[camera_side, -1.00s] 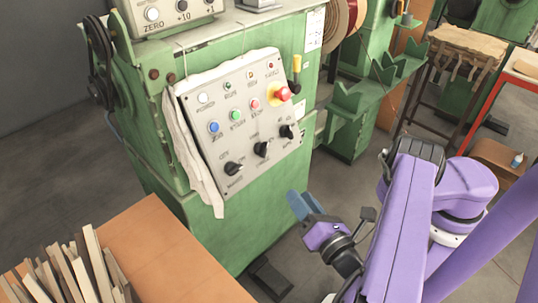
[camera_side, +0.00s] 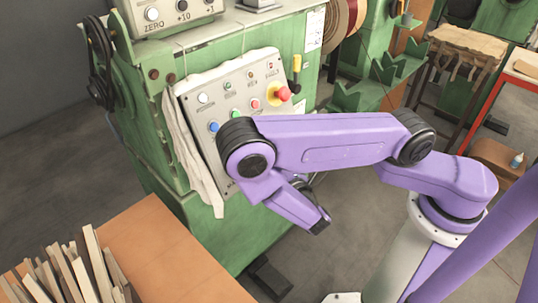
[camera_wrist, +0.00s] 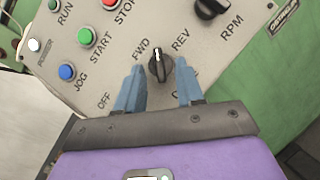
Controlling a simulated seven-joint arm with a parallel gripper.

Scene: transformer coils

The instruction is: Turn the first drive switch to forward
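In the wrist view a black rotary switch (camera_wrist: 158,66) sits on the grey panel (camera_wrist: 88,72). A white mark on its knob points up the picture, between the FWD and REV labels; an OFF label is at the lower left. My gripper (camera_wrist: 160,85) is open, its two blue fingers apart, one on each side of the switch. I cannot tell whether they touch the knob or panel. In the side view my purple arm hides the panel's lower switches and my fingers; the panel's upper part (camera_side: 218,107) shows.
A black RPM knob (camera_wrist: 210,8) is up and right of the switch. Green START (camera_wrist: 84,40) and blue JOG (camera_wrist: 67,72) buttons are left. A red emergency stop (camera_side: 283,93) projects from the panel. An orange table with wooden strips (camera_side: 75,268) stands at lower left.

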